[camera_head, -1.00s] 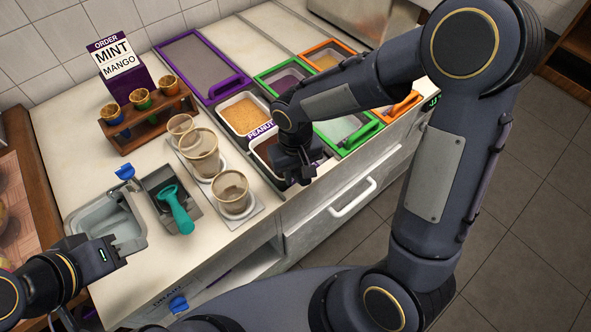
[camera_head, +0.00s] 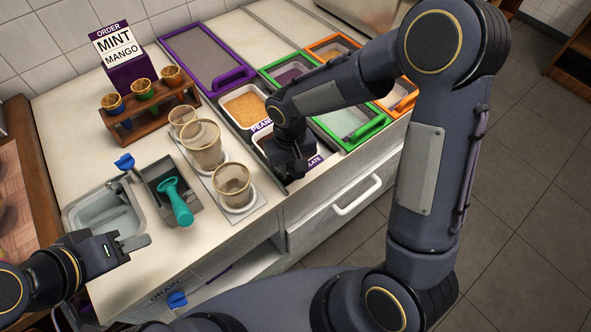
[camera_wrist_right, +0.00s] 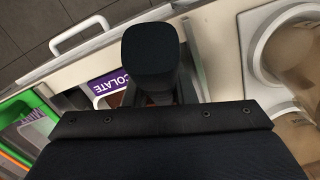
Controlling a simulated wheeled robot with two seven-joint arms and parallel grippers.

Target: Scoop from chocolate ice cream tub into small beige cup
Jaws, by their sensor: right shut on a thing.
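The chocolate tub (camera_head: 263,150) is at the counter's front edge, largely hidden by my right arm. Its purple label, ending in "OLATE", shows in the right wrist view (camera_wrist_right: 112,84). My right gripper (camera_head: 292,172) is over this tub, pointing down. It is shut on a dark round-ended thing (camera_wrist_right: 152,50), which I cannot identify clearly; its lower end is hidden. Three see-through brownish cups stand left of the tub: a back one (camera_head: 182,117), a middle one (camera_head: 202,146) and a front one (camera_head: 233,184). My left gripper (camera_head: 134,244) is near the sink, with no object visible in it.
A teal scoop (camera_head: 177,202) rests in a grey holder (camera_head: 160,178) beside the sink (camera_head: 100,212). A peanut tub (camera_head: 245,106) and green-framed bins (camera_head: 350,125) adjoin the chocolate tub. A wooden rack (camera_head: 150,105) holds small cones behind. A drawer handle (camera_head: 357,196) juts out in front.

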